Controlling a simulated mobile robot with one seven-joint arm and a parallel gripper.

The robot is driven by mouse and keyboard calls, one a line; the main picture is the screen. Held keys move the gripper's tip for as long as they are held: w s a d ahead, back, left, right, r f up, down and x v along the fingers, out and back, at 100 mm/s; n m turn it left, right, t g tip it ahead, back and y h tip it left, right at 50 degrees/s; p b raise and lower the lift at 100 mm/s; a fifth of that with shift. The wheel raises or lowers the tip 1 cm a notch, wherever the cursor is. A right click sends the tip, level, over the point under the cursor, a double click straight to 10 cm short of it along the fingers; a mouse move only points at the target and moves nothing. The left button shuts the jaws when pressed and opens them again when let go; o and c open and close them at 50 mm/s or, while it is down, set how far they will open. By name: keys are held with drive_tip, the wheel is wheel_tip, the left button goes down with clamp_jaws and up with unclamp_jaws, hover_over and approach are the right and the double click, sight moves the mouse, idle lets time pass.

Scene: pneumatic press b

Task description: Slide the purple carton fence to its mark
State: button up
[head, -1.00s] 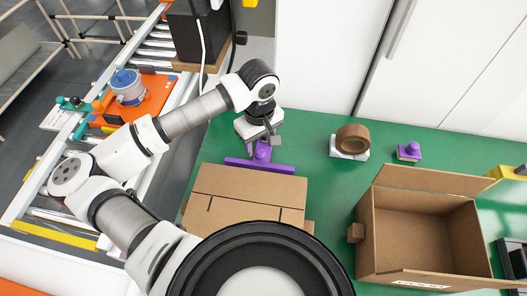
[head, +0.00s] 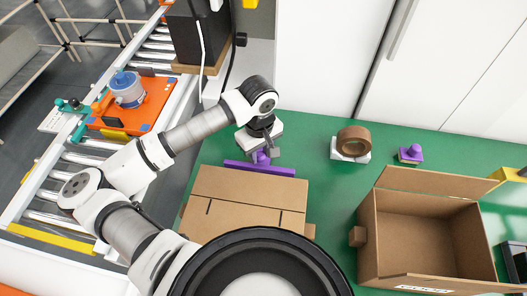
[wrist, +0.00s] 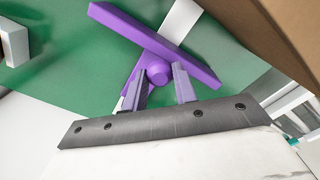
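The purple carton fence (head: 259,169) is a long bar lying on the green table against the far edge of a flat brown carton. My gripper (head: 264,153) is over the fence from above. In the wrist view my gripper's fingers (wrist: 160,80) stand on either side of the knob, close against it, so they look shut on it. The fence's mark cannot be made out for certain; a pale strip (wrist: 180,20) runs by the bar.
The closed carton (head: 245,203) lies just in front of the fence. An open box (head: 425,235) stands at right. A tape roll (head: 354,140) and a small purple knobbed piece (head: 411,153) are behind it. A roller conveyor (head: 95,160) with an orange plate (head: 135,110) runs at left.

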drive_tip(key=shift+c, duration=0.8)
drive_tip(key=shift+s+a+b, duration=0.2)
drive_tip(key=shift+s+b, duration=0.5)
drive_tip(key=shift+s, duration=0.4)
drive_tip(key=shift+s+a+b, duration=0.25)
drive_tip(key=shift+s+b, duration=0.5)
drive_tip(key=shift+s, duration=0.4)
drive_tip(key=shift+s+a+b, duration=0.2)
drive_tip(key=shift+s+b, duration=0.5)
drive_tip(key=shift+s, duration=0.4)
drive_tip(key=o, duration=1)
drive_tip(key=shift+d, duration=0.1)
drive_tip(key=shift+o, duration=0.2)
drive_tip(key=shift+f, duration=0.1)
